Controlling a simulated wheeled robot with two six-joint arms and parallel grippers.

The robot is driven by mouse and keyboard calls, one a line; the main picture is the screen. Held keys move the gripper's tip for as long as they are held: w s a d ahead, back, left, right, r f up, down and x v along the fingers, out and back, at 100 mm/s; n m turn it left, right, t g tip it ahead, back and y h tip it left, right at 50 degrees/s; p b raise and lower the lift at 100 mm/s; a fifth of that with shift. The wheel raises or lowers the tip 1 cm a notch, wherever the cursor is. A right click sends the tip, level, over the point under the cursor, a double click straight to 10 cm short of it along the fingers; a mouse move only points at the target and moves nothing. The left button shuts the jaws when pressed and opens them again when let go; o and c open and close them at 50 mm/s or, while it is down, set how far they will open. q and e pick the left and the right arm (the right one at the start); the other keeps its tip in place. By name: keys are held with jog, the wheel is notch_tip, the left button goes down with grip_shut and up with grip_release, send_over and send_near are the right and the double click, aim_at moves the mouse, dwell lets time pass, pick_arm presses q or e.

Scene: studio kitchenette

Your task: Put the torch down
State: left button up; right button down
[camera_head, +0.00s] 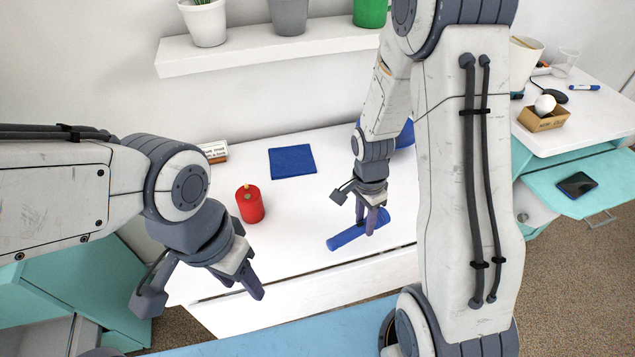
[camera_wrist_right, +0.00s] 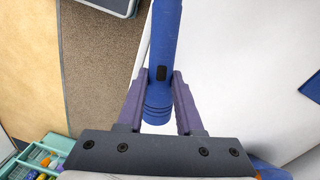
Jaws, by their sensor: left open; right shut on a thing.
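The torch (camera_head: 345,238) is a blue cylinder at the front right part of the white table (camera_head: 300,240). My right gripper (camera_head: 372,220) is shut on it from above. In the right wrist view the torch (camera_wrist_right: 164,45) lies between the two purple fingers (camera_wrist_right: 159,92), its ribbed end toward the palm. It is low over the tabletop; I cannot tell whether it touches. My left gripper (camera_head: 205,290) is open and empty, in front of the table's left part.
A red cylinder (camera_head: 250,205) and a flat blue square (camera_head: 292,161) are on the table, with a small sign (camera_head: 214,151) behind. A blue object (camera_head: 405,135) is partly hidden by my right arm. An open teal drawer (camera_head: 545,187) holds a phone (camera_head: 577,185).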

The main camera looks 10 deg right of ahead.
jog(key=s+d+r+m+t+y, duration=0.1)
jog(key=s+r+m+y, duration=0.15)
jog(key=m, duration=0.75)
jog(key=s+d+r+m+y, duration=0.1)
jog(key=r+m, duration=0.2)
jog(key=m, duration=0.8)
jog(key=shift+h, duration=0.25)
jog(key=w+a+f, duration=0.1)
jog(key=w+f, duration=0.1)
jog(key=w, duration=0.1)
jog(key=w+a+f, duration=0.1)
jog(key=w+f, duration=0.2)
jog(key=w+a+f, duration=0.2)
jog(key=w, duration=0.2)
jog(key=shift+a+f, duration=0.1)
jog(key=shift+f, duration=0.05)
jog(key=x, duration=0.2)
jog(key=d+x, duration=0.1)
jog(key=x, duration=0.1)
jog(key=shift+w+f+b, duration=0.15)
jog(key=shift+b, duration=0.2)
jog(key=c, duration=0.6)
grip_release()
jog(key=shift+o, duration=0.2)
